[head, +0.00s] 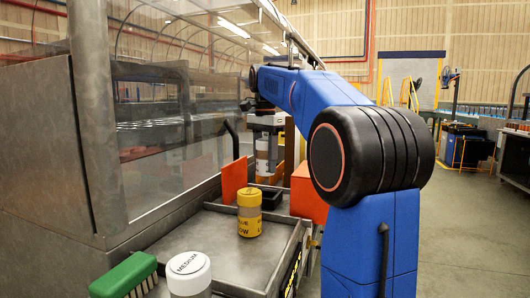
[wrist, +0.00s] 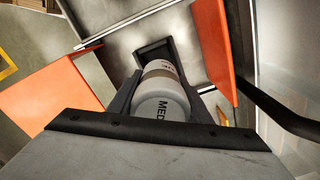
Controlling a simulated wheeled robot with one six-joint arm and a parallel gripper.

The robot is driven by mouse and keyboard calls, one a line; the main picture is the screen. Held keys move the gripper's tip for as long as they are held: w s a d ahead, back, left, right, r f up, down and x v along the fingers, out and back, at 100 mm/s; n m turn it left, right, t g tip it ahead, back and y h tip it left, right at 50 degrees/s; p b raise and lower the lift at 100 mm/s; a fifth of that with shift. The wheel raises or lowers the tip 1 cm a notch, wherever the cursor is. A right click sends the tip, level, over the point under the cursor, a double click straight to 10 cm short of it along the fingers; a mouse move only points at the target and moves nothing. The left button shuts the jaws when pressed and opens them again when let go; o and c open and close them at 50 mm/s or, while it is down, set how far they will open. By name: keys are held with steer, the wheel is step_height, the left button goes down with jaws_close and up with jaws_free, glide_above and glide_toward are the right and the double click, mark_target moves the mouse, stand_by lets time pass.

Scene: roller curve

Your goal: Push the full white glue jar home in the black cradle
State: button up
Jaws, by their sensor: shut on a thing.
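My gripper (wrist: 166,92) is shut on a white-lidded jar (wrist: 163,106) whose lid shows the letters "MED". The jar has a grey-brown band around its side and lies between the two dark fingers. In the head view the held jar (head: 264,152) hangs upright below my wrist. The black cradle (head: 268,197) is under it on the metal bench. In the wrist view the cradle (wrist: 152,50) shows as a dark-walled pocket beyond the jar's far end. The jar and fingers hide part of it, so I cannot tell whether the jar touches its floor.
Orange panels stand left (head: 233,180) and right (head: 308,195) of the cradle. A yellow-lidded jar (head: 249,214) stands on the bench in front. A white-lidded jar marked "MEDIUM" (head: 188,272) and a green brush (head: 123,276) are nearer. A clear screen (head: 155,110) borders the left.

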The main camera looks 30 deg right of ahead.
steer(key=shift+f, duration=4.1)
